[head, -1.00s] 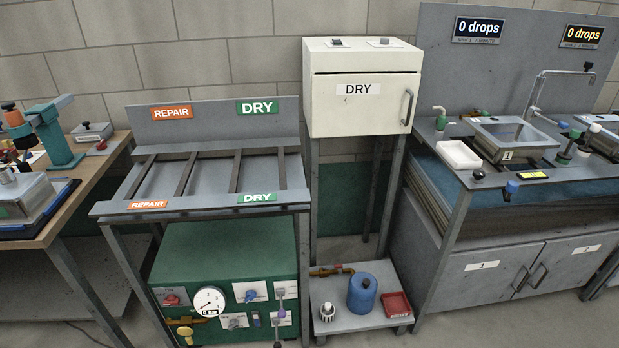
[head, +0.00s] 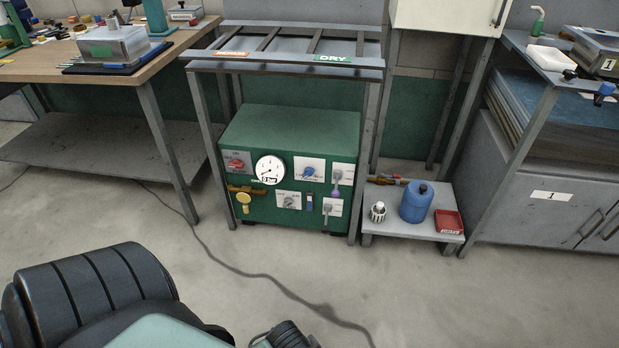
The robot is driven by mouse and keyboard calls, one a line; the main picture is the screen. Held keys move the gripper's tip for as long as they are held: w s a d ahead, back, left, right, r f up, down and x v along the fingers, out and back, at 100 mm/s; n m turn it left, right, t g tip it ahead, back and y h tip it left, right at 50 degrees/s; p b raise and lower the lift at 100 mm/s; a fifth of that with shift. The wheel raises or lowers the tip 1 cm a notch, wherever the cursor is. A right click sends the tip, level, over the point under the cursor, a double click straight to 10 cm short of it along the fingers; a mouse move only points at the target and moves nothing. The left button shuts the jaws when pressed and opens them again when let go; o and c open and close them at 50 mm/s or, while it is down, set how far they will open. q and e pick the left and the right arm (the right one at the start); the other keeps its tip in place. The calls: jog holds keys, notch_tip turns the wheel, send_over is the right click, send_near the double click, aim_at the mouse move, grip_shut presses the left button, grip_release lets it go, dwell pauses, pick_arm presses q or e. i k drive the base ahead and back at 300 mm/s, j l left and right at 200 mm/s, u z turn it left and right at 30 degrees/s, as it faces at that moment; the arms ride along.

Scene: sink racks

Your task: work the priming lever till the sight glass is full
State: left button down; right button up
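The green machine (head: 290,130) stands on the floor under the rack in the middle of the head view. Its front carries a round white gauge (head: 270,169), a red knob (head: 235,163), a blue knob (head: 309,172) and a grey knob (head: 289,201). A purple-tipped lever (head: 336,184) and a grey lever (head: 327,210) are at its right side. I cannot tell which part is the priming lever or the sight glass, or any fill level. Neither gripper is in view.
A low stand (head: 400,229) right of the machine holds a blue canister (head: 416,202), a white-capped item (head: 378,212) and a red tray (head: 448,222). A workbench (head: 130,62) is at left, a sink cabinet (head: 520,190) at right. A cable (head: 250,274) crosses the otherwise open floor.

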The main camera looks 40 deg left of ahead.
aim_at(324, 230)
jog(key=i+j, duration=0.15)
jog(key=j, duration=0.2)
jog(key=i+j, duration=0.15)
jog(key=j, duration=0.15)
jog(key=i+j, duration=0.15)
jog(key=j, duration=0.2)
jog(key=i+j, duration=0.15)
jog(key=j, duration=0.2)
jog(key=i+j, duration=0.15)
jog(key=j, duration=0.2)
jog(key=i+j+z, duration=0.1)
jog(key=j, duration=0.2)
jog(key=i, duration=0.05)
